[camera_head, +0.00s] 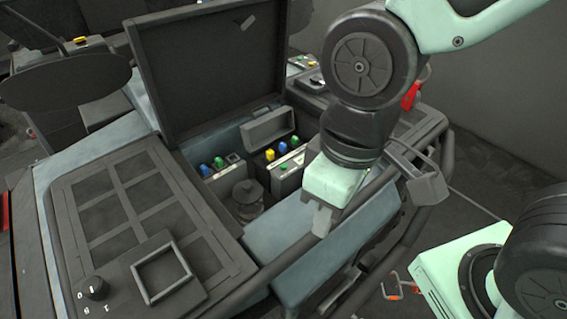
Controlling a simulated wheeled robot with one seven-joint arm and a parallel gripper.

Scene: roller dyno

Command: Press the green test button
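Two small groups of coloured buttons or caps sit in the open compartment of the console. The left group has a blue one (204,169) and another green one (219,161). No label is readable, so I cannot tell which green one is the test button. My gripper (322,222) points down to the right of and nearer than both groups, apart from them. Only one pale fingertip shows clearly, so its opening cannot be judged.
A dark raised lid (215,65) stands behind the compartment. A dark cylinder (247,194) stands in front of the buttons. A panel with a square frame (162,272) and a black knob (92,288) lies at left. A dark rail runs along the console's right edge.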

